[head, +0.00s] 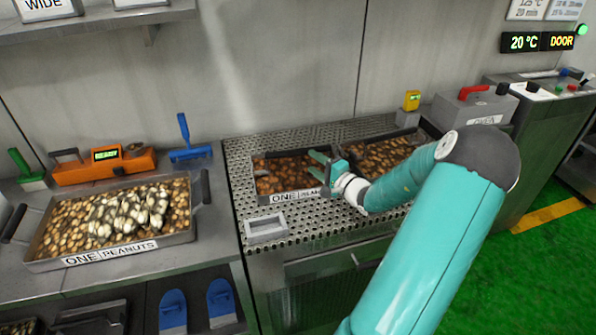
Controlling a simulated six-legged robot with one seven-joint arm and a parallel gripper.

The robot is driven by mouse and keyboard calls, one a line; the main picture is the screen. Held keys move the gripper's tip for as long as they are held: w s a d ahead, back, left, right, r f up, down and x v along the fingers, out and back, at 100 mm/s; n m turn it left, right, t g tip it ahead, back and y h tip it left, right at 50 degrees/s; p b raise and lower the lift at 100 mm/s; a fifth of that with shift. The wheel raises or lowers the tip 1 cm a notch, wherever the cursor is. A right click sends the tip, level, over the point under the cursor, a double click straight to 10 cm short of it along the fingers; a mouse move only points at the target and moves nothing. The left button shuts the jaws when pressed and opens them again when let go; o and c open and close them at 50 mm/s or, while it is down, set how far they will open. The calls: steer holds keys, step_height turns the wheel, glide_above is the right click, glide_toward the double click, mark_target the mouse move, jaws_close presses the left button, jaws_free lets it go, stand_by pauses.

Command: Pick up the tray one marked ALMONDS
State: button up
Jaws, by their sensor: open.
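A metal tray (266,200) of reddish-brown nuts sits on the perforated metal top.
A small empty grey box (266,229) lies on the perforated top (238,175) at front left. An orange device (104,165) and a blue tool (190,145) stand behind the peanut tray. A grey case with a red handle (474,108) stands at the right.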

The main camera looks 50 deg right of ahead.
steer(key=w, duration=0.9)
steer(key=shift+w+d+r, duration=0.15)
steer(key=shift+w+d, duration=0.15)
steer(key=shift+w, duration=0.1)
steer(key=shift+c, duration=0.5)
jaws_close()
steer(key=shift+r, duration=0.2)
